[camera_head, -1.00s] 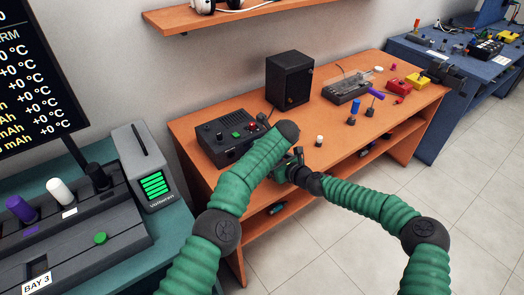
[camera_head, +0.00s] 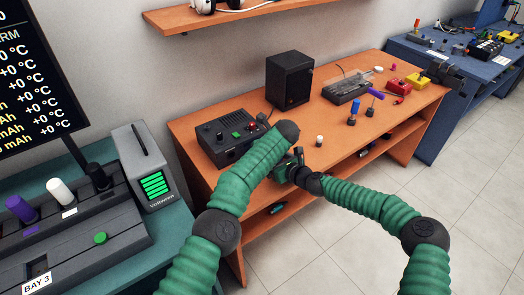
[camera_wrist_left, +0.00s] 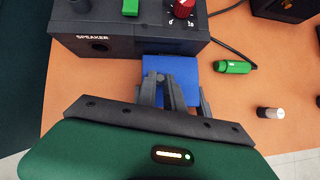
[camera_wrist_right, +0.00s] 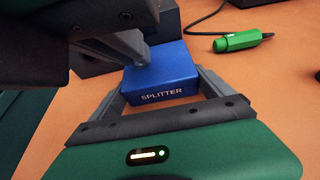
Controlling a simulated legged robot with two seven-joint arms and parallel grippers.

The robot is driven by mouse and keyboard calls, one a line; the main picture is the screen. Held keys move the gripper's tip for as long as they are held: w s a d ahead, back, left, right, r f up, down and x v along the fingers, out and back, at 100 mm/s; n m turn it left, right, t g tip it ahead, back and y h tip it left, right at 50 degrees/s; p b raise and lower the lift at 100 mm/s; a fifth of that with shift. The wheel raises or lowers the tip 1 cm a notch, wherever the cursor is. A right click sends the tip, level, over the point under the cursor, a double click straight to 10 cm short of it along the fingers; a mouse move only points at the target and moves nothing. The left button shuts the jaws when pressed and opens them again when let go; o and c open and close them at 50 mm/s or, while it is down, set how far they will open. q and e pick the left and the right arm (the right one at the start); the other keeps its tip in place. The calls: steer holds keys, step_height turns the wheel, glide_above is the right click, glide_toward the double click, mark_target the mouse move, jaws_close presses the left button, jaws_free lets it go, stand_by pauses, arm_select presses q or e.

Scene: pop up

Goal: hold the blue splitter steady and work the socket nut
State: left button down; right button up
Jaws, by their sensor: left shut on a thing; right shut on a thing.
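The blue splitter, a small box with SPLITTER on its side, sits against the dark control box in the right wrist view (camera_wrist_right: 165,93). Its top also shows in the left wrist view (camera_wrist_left: 187,72). My right gripper (camera_wrist_right: 161,78) is shut on the splitter, one finger on each side. My left gripper (camera_wrist_left: 162,80) reaches in over the splitter where it meets the control box. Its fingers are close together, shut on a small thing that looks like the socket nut. The nut is mostly hidden between the fingers. In the head view my arms hide the splitter.
A green plug (camera_wrist_left: 233,67) on a black cable lies right of the splitter. A black speaker (camera_head: 290,80) stands behind. The bench's front edge is close.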

stand_by(0.4)
arm_select(q)
steer(key=c, duration=1.4)
jaws_free()
